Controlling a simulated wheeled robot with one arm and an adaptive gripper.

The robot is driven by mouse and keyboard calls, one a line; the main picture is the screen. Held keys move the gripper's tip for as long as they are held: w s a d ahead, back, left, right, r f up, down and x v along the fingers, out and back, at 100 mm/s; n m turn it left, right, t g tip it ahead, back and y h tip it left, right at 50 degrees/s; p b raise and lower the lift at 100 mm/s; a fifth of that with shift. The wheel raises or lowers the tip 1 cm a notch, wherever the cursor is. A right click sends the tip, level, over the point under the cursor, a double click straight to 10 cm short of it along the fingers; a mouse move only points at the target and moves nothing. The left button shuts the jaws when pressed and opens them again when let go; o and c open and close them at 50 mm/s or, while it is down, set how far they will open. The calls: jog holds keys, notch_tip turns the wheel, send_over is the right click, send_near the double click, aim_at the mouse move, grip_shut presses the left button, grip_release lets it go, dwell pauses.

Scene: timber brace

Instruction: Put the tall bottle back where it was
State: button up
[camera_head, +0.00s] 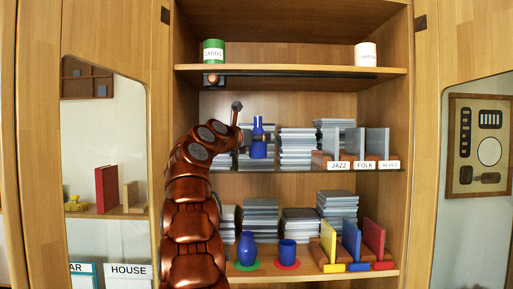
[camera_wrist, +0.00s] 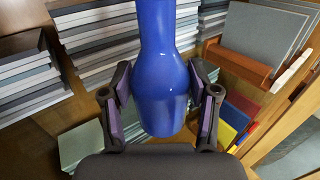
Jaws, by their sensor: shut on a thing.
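The tall blue bottle (camera_wrist: 166,60) stands between the two fingers of my gripper (camera_wrist: 160,88) in the wrist view, its body between the pads. The top of its neck is out of that picture. In the head view the blue bottle (camera_head: 258,148) shows beyond the end of my arm, in front of the grey stacks on the middle shelf. My gripper is shut on it. The fingers are hard to make out in the head view. The bottle looks roughly upright.
A blue vase (camera_head: 247,251) on a green mat (camera_head: 235,266) and a blue cup (camera_head: 288,254) on a red mat (camera_head: 287,265) stand on the lower shelf. Coloured dividers (camera_head: 351,240) are to their right. Labelled JAZZ and FOLK holders (camera_head: 339,165) sit on the middle shelf.

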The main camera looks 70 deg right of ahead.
aim_at(256, 147)
jog(key=shift+f+b, duration=0.45)
jog(key=shift+f, duration=1)
jog(key=shift+f, duration=0.15)
jog(key=o, duration=1.3)
jog(key=shift+s, duration=0.1)
jog(key=shift+a, duration=0.2)
jog(key=a+b, duration=0.1)
jog(key=a, duration=0.2)
jog(key=w+a+b, duration=0.1)
jog(key=a+b, duration=0.1)
jog(key=a, duration=0.2)
jog(key=w+a+b, duration=0.1)
jog(key=a, duration=0.3)
jog(key=shift+w+a+b, duration=0.2)
jog(key=shift+w+b, duration=0.05)
jog(key=shift+b, duration=0.1)
